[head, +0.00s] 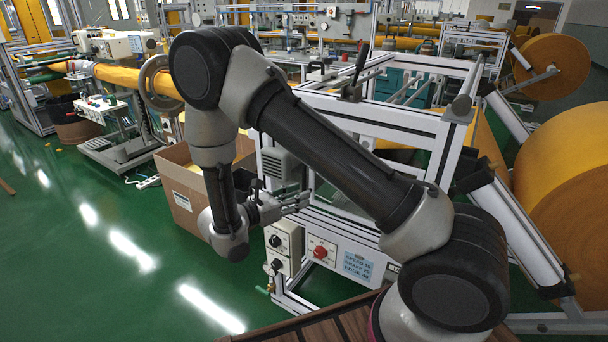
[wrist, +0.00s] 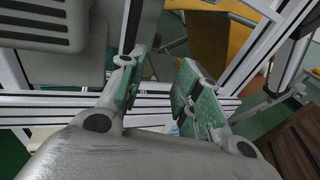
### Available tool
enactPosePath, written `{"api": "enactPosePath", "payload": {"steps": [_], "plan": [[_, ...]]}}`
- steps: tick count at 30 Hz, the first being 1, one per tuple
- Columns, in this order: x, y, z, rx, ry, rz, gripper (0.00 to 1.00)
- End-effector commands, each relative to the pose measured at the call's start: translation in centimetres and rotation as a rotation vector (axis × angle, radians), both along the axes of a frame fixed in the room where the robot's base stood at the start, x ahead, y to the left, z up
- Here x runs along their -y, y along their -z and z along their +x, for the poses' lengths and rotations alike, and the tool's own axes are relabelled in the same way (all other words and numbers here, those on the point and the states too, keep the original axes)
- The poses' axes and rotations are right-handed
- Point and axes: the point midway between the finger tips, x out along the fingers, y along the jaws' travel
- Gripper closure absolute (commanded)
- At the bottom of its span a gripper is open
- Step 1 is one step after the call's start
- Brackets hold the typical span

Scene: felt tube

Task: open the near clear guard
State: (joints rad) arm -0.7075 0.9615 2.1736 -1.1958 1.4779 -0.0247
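The machine's white metal frame (head: 398,128) stands in front of me. The near clear guard is hard to make out; its see-through pane does not stand out from the frame opening, and I cannot tell whether it is shut. My gripper (head: 303,200) is at the frame's near left side, above the control boxes. In the wrist view my gripper (wrist: 160,90) has its two green-padded fingers spread, with nothing between them. A thin black bar (wrist: 133,28) stands just beyond the left finger. I cannot tell whether it touches the finger or belongs to the guard.
A control box with a red knob (head: 320,251) and a box with black knobs (head: 284,240) sit low on the frame. A cardboard box (head: 182,192) stands left of it. A large yellow roll (head: 570,215) is at the right. Green floor (head: 70,270) at the left is clear.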

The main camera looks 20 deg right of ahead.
Motion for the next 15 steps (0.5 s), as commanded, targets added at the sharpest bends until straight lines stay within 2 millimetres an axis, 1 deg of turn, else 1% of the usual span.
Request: {"api": "enactPosePath", "payload": {"steps": [1,3,6,10,15], "plan": [[-1.0,-1.0,1.5,0.023,-0.050,-0.016,0.66],[-1.9,-1.9,2.6,0.039,-0.100,-0.045,0.66],[-2.2,-2.7,3.3,0.051,-0.131,-0.077,0.66],[-0.7,-3.0,3.9,0.053,-0.125,-0.085,0.66],[2.0,-2.9,5.2,0.051,-0.124,-0.083,0.66]]}}
